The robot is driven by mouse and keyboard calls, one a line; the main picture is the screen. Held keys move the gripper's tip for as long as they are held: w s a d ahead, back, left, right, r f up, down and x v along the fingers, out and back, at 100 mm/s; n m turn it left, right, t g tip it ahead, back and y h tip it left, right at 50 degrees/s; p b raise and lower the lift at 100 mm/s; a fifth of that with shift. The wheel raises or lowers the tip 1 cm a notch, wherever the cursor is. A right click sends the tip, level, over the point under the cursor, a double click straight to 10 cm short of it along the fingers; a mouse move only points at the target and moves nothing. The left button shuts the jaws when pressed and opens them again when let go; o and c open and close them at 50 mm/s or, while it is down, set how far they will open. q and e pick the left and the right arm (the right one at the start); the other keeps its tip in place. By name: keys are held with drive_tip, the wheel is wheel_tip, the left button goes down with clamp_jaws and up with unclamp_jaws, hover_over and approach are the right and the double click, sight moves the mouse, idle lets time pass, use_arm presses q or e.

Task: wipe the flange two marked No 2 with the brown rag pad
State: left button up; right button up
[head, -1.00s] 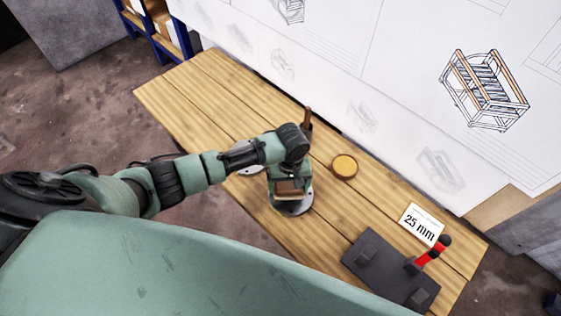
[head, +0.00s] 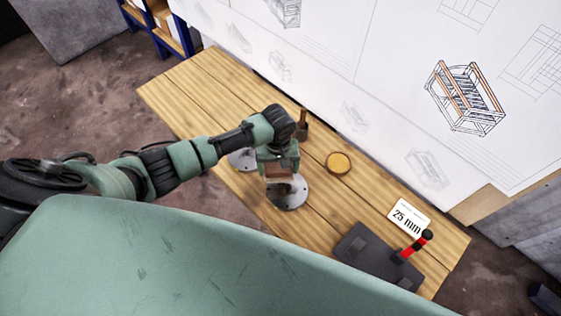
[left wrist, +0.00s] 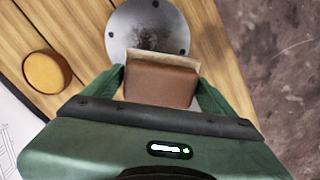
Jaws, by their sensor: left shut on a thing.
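My left gripper (head: 279,168) is shut on the brown rag pad (head: 278,171), which also shows between the green fingers in the left wrist view (left wrist: 161,84). A round grey metal flange (head: 287,196) with bolt holes lies on the table just below the pad in the head view. In the left wrist view this flange (left wrist: 152,22) has a dark smudge around its middle, and the pad hides its near part. I cannot tell whether the pad touches it. A second flange (head: 240,159) is partly hidden behind my left arm. No number is legible on either. My right gripper is out of view.
A round orange-brown disc (head: 338,163) lies right of the flange. A dark upright-handled tool (head: 302,123) stands behind the gripper. A dark plate (head: 365,252), a red-and-black handle (head: 414,246) and a "25 mm" card (head: 408,216) occupy the right end of the wooden table (head: 205,85).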

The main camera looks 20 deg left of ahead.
use_arm(q)
drive_tip(key=shift+r+p, duration=0.6)
drive_tip(key=shift+r, duration=0.55)
drive_tip(key=shift+s+d, duration=0.1)
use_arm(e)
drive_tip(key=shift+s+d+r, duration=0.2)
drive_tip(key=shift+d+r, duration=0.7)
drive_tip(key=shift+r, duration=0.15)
use_arm(q)
drive_tip(key=shift+f, duration=0.1)
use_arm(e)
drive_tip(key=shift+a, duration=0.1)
